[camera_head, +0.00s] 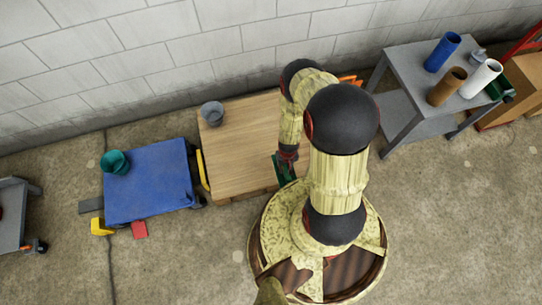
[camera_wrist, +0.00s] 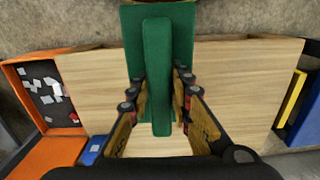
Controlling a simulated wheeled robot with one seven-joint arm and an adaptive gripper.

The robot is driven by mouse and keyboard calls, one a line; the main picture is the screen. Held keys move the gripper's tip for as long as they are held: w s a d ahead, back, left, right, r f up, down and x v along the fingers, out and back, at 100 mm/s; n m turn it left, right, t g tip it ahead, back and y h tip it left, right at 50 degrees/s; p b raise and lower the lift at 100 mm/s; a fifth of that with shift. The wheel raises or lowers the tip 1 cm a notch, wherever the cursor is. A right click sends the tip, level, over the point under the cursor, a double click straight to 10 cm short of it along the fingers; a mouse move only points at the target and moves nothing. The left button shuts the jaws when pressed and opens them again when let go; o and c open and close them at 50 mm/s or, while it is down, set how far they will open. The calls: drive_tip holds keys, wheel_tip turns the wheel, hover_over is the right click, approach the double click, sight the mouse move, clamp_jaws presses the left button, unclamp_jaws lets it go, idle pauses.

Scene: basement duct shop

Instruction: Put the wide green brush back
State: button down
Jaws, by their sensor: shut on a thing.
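The wide green brush (camera_wrist: 158,70) is between the two fingers of my gripper (camera_wrist: 159,85) in the wrist view. My gripper is shut on its long upright grip, and a broad green part extends behind it. In the head view the green brush (camera_head: 284,172) shows as a small dark green piece under my gripper (camera_head: 287,158), at the near edge of the wooden table (camera_head: 235,165). The wooden table (camera_wrist: 240,75) fills the middle of the wrist view beneath the brush. Whether the brush touches the table cannot be told. My arm hides part of the table.
A grey cup (camera_head: 212,113) stands on the table's far left. A blue-topped cart (camera_head: 150,185) with a teal cup (camera_head: 115,162) is at the left. A grey stand (camera_head: 408,62) with blue, brown and white cylinders is at the right. An orange bin (camera_wrist: 62,150) shows in the wrist view.

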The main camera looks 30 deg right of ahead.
drive_tip(key=shift+w+d+f, duration=0.1)
drive_tip(key=shift+w+d, duration=0.15)
drive_tip(key=shift+w, duration=0.2)
drive_tip(key=w+d+f+b, duration=0.1)
drive_tip(key=w+f+b, duration=0.3)
drive_tip(key=w+f, duration=0.5)
drive_tip(key=shift+w+d+b, duration=0.2)
drive_tip(key=shift+w+b, duration=0.2)
drive_tip(key=shift+w, duration=1.7)
drive_tip(key=shift+f, duration=0.2)
drive_tip(key=shift+w+f+b, duration=0.2)
drive_tip(key=shift+f+b, duration=0.55)
drive_tip(key=shift+f, duration=0.9)
drive_tip(key=shift+f, duration=0.15)
drive_tip(key=c, duration=1.6)
unclamp_jaws()
